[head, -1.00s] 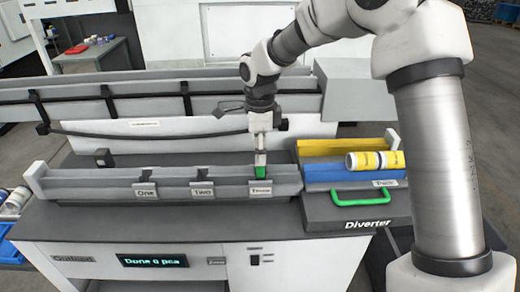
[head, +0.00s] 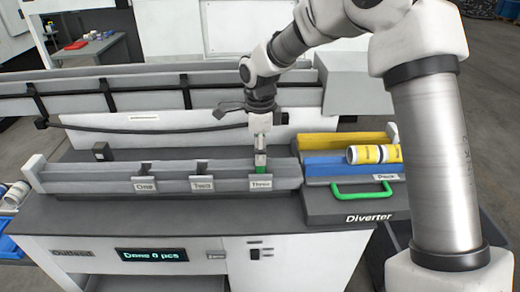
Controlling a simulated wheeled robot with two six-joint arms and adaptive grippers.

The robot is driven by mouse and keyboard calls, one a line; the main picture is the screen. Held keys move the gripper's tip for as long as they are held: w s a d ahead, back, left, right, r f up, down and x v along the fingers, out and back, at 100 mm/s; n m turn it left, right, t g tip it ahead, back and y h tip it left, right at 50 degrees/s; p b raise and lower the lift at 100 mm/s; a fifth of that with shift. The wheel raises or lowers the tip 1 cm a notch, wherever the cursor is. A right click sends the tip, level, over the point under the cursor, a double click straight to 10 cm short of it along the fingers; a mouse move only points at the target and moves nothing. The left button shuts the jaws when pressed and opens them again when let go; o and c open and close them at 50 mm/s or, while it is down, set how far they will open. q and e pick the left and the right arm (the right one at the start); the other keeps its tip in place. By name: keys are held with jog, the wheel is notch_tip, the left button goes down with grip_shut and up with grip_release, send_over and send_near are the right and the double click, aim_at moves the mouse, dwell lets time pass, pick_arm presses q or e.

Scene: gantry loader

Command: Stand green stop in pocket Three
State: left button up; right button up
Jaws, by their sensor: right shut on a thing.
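The green stop (head: 260,169) is upright at the pocket labelled Three (head: 261,183), its lower part hidden behind the grey front rail. My right gripper (head: 260,152) is directly above it, pointing down and shut on it. Whether the stop touches the pocket floor cannot be seen. The pockets labelled One (head: 145,185) and Two (head: 202,184) are to the left along the same rail and show no green stop. My left gripper is not in view.
Right of the rail is the diverter (head: 362,219) with a green handle (head: 362,190), blue and yellow channels and yellow-white cylinders (head: 372,154). A small dark block (head: 102,151) stands at the left behind the rail. A black cable runs along the panel behind.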

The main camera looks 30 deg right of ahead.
jog(key=shift+f+b, duration=0.6)
jog(key=shift+f, duration=0.5)
jog(key=shift+f, duration=0.5)
jog(key=shift+s, duration=0.1)
jog(key=o, duration=1.3)
jog(key=shift+f, duration=0.1)
